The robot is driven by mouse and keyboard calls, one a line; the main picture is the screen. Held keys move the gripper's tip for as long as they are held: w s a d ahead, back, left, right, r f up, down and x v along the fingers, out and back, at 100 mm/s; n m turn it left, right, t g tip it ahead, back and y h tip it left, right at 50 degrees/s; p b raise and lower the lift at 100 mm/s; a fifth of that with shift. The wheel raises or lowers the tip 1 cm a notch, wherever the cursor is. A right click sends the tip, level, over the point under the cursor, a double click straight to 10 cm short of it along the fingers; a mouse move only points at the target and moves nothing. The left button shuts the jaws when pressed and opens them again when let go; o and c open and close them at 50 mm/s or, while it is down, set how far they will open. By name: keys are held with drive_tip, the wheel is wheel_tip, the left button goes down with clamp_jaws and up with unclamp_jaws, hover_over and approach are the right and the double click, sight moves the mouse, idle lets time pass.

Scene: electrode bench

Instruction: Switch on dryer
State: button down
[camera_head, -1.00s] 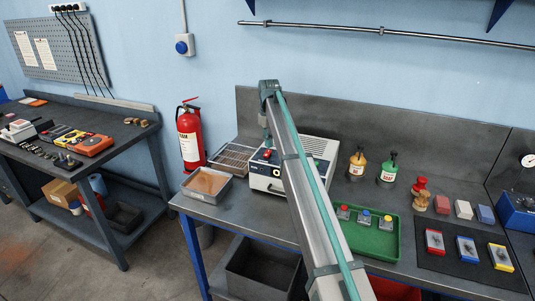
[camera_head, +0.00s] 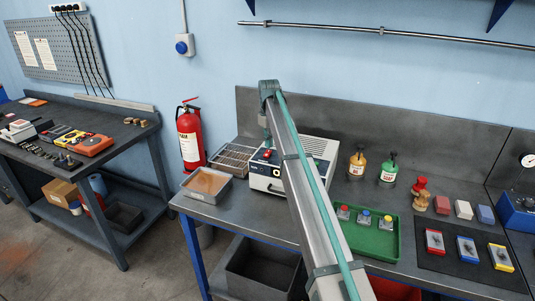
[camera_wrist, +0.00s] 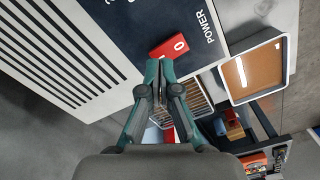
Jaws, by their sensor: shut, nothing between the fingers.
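The dryer (camera_head: 264,182) is a white box with a dark control panel on the bench, partly hidden behind my arm. In the wrist view its white vented casing (camera_wrist: 62,60) and dark panel (camera_wrist: 125,22) show close up. A red rocker switch (camera_wrist: 170,46) marked "0" sits beside the word POWER on that panel. My gripper (camera_wrist: 160,66) is shut and empty. Its fingertips are right at the lower edge of the red switch in the picture; I cannot tell whether they touch it. In the head view the red switch (camera_head: 268,154) shows just below my gripper.
A tray with a brown sheet (camera_head: 207,184) and a wire rack (camera_head: 231,158) stand left of the dryer. A green tray (camera_head: 366,238) and two bottles (camera_head: 357,163) are to the right. A fire extinguisher (camera_head: 190,138) stands beyond the bench's left end.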

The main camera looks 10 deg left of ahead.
sight(269, 151)
drive_tip(key=shift+f+b, duration=0.3)
drive_tip(key=shift+f, duration=1)
idle(0.6)
drive_tip(key=shift+r, duration=0.1)
drive_tip(key=shift+r+p, duration=1.65)
drive_tip(key=shift+r, duration=1.8)
